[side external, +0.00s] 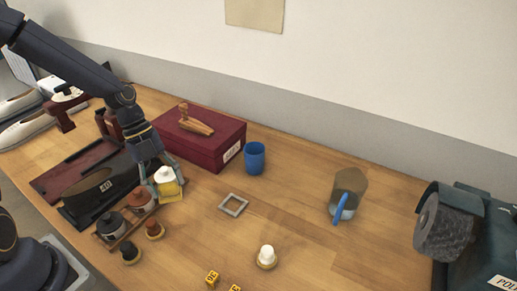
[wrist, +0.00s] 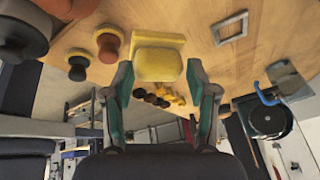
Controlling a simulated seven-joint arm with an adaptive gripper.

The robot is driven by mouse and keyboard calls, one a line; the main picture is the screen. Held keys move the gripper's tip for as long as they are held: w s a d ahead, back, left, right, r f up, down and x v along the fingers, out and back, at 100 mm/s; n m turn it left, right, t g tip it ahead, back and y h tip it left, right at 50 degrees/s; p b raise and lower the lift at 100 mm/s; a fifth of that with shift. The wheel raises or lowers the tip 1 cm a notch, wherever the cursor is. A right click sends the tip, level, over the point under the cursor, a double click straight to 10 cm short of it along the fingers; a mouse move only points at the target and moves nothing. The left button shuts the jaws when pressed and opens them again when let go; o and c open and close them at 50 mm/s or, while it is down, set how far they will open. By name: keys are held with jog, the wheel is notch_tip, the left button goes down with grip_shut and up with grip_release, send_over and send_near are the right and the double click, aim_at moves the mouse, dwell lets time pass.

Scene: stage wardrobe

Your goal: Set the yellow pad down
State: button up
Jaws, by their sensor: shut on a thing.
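The yellow pad (side external: 170,190) is a small block with a wider flat yellow part and a pale top, just right of a wooden rack. My gripper (side external: 162,183) is shut on it, with a finger at either side. In the wrist view the yellow pad (wrist: 158,64) sits between the two teal-edged fingertips (wrist: 158,76). The pad's underside is hidden, and I cannot tell whether it touches the table.
The wooden rack (side external: 103,238) holds dark and brown round-topped pieces. A red box (side external: 222,143), a blue cup (side external: 254,158), a grey square frame (side external: 233,204), a white-topped piece (side external: 267,257) and a clear container (side external: 349,183) stand around. Bare table (side external: 295,205) lies right of the frame.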

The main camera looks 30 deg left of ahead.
notch_tip(320, 180, down, 7)
jog(key=shift+r, duration=0.2)
jog(key=shift+f, duration=0.15)
jog(key=o, duration=1.2)
jog(key=shift+c, duration=0.2)
